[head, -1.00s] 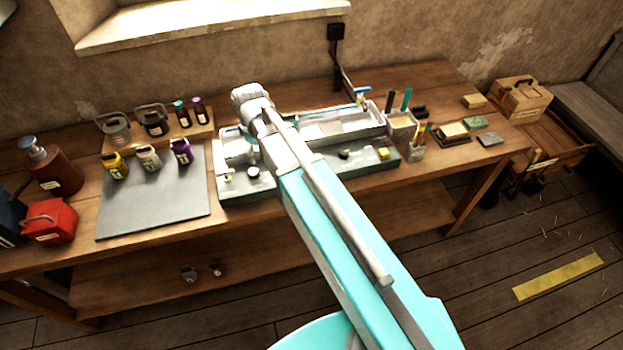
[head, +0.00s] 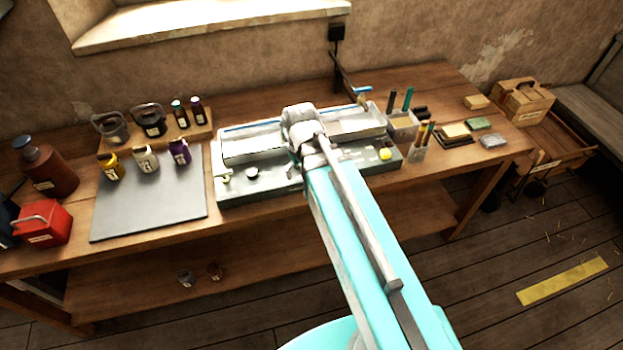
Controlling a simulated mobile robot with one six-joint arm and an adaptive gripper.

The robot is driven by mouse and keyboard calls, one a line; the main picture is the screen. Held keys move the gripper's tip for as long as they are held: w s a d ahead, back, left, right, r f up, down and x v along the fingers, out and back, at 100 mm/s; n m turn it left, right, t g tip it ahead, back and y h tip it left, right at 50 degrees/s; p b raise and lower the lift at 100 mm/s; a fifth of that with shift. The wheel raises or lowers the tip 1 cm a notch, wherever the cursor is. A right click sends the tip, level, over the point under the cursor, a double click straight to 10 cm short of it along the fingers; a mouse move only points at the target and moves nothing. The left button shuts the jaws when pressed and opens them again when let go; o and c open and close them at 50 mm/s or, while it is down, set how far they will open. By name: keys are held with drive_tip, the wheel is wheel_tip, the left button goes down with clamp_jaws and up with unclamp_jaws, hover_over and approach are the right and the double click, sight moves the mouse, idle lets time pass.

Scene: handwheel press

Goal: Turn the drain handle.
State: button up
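A wash unit (head: 232,194) with a grey-green front and pale trays stands on the bench. A blue lever (head: 362,89) sits at its back right, by the wall pipe. Small knobs sit along its front, including a pale one (head: 252,173) at the left and a yellow one (head: 385,154) at the right. I cannot tell which of these is the drain handle. My gripper (head: 295,163) is over the middle of the unit, below my grey wrist. My own arm hides most of it, so its fingers and any contact cannot be made out.
A grey mat (head: 150,208) with several small jars lies left of the unit. A red can (head: 43,223) and a brown pump bottle (head: 45,170) stand farther left. Pen holders (head: 402,124) stand close on the right, then small blocks (head: 478,123).

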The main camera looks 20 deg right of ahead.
drive_tip(key=shift+s+d+f+m, duration=0.2)
drive_tip(key=shift+s+d+m, duration=0.3)
drive_tip(key=shift+s+d, duration=0.1)
drive_tip(key=shift+s+d+f+m, duration=0.2)
drive_tip(key=shift+s+d+m, duration=0.25)
drive_tip(key=shift+s+m, duration=0.1)
drive_tip(key=shift+s+d+b, duration=0.1)
drive_tip(key=shift+b, duration=0.2)
idle(0.9)
